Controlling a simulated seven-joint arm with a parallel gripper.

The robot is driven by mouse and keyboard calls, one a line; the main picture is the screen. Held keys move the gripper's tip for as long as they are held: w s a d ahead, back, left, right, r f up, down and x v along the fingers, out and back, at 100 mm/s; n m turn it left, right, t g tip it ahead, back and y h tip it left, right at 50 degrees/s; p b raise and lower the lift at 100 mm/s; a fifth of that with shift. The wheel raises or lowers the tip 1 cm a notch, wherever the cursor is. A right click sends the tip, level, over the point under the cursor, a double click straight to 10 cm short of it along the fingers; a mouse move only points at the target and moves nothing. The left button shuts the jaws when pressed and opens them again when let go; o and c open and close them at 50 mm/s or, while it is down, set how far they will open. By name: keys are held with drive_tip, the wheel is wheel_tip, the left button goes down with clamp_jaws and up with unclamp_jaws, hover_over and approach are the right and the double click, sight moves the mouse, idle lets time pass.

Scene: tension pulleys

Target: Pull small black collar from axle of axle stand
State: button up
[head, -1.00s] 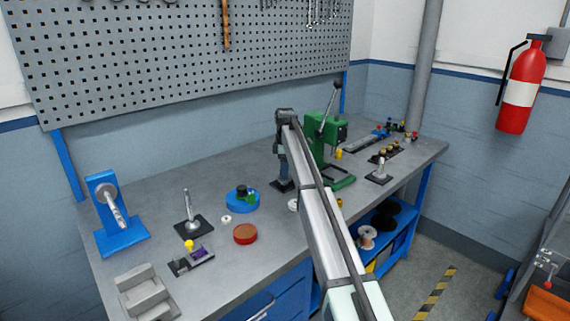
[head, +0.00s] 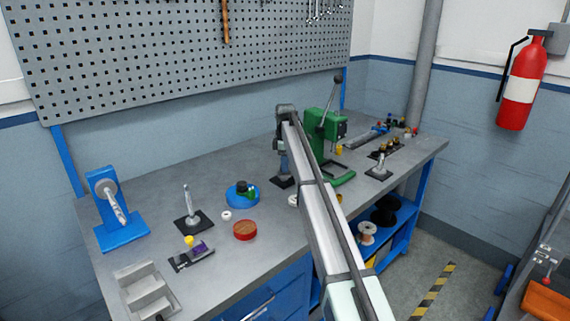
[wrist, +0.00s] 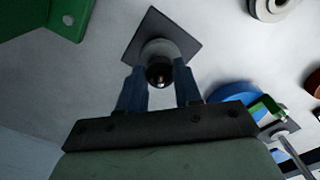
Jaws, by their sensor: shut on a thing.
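The axle stand has a dark square base plate (head: 283,182) on the bench under my gripper; the plate also shows in the wrist view (wrist: 188,42). Its axle points up at the wrist camera. The small black collar (wrist: 158,76) is around the axle near its tip, above a wider grey round part (wrist: 160,48). My gripper (wrist: 160,82) has its two blue fingers on either side of the collar and is shut on it. In the head view my gripper (head: 281,158) points down over the stand, and the collar is hidden there.
A green press (head: 322,135) stands close to the right of my gripper. A blue disc (head: 241,195) with a green part on it, a red disc (head: 245,230) and another axle stand (head: 190,215) are to the left. A blue stand (head: 110,210) is farther left.

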drive_tip(key=shift+r, duration=1.9)
idle(0.9)
drive_tip(key=shift+r, duration=0.75)
drive_tip(key=shift+r, duration=0.1)
drive_tip(key=shift+r, duration=1.95)
